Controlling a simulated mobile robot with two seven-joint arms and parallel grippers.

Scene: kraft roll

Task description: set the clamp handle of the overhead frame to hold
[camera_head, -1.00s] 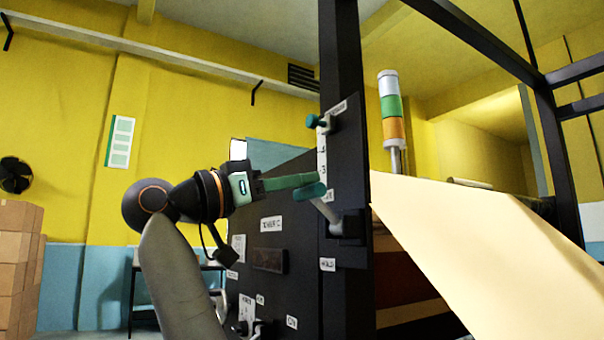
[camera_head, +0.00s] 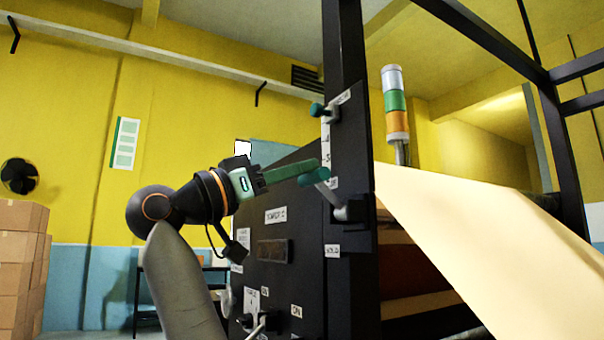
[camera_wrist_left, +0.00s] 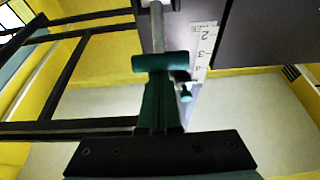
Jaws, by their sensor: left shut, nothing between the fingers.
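The clamp handle (camera_head: 313,177) is a grey lever with a green crossbar grip. It slants up and left from its pivot on the black panel of the overhead frame (camera_head: 342,60). A small label below the pivot, seeming to read HOLD (camera_head: 332,250), is hard to read. My left gripper (camera_head: 318,163) is shut, its green fingers just above and against or very near the grip; contact is unclear. In the left wrist view the grip (camera_wrist_left: 167,62) lies across the tips of the shut fingers (camera_wrist_left: 160,100). My right gripper is not in view.
A second green-knobbed lever (camera_head: 317,109) sits higher on the panel beside a numbered scale (camera_head: 325,145). A signal tower (camera_head: 395,105) and a cream paper sheet (camera_head: 480,240) are right of the post. Cardboard boxes (camera_head: 20,260) stand far left.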

